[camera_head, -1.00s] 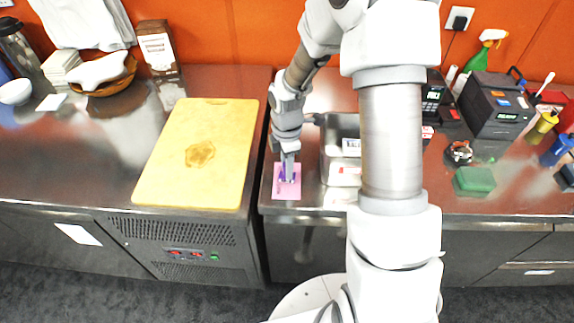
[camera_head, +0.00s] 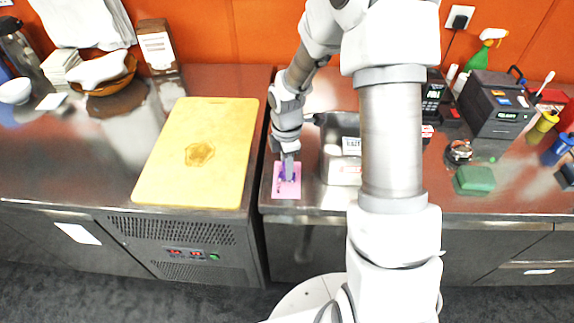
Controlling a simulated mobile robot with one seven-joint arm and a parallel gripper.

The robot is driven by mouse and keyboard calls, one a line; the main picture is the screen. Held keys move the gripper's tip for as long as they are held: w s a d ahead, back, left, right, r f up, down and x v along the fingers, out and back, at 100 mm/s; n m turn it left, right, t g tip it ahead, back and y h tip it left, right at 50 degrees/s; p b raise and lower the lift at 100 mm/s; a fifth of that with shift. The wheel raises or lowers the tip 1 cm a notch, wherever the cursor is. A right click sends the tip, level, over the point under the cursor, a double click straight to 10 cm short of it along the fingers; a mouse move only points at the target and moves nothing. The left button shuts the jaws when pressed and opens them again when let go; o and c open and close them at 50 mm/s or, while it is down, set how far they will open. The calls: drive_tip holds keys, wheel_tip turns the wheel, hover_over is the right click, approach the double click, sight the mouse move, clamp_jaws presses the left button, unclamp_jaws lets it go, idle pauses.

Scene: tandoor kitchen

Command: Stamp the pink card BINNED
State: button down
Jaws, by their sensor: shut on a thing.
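The pink card (camera_head: 287,192) lies flat near the front edge of the steel counter, just right of the gap beside the yellow board. My gripper (camera_head: 289,174) points down over the card's upper part. It is shut on a small purple-blue thing, probably the stamp, which is mostly hidden by the fingers. Purple shows on both sides of the fingertips, against the card. I cannot tell whether this is the stamp alone or also ink, nor whether the stamp touches the card. No lettering can be read.
A steel tray (camera_head: 337,170) with a labelled item stands just right of the card, partly behind my arm. A yellow cutting board (camera_head: 225,130) lies to the left. A green block (camera_head: 474,180) and a dark machine (camera_head: 494,105) are at the right.

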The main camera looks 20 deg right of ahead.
drive_tip(key=shift+s, duration=0.1)
wheel_tip(320, 180, up, 7)
drive_tip(key=p, duration=0.6)
idle(0.4)
idle(0.6)
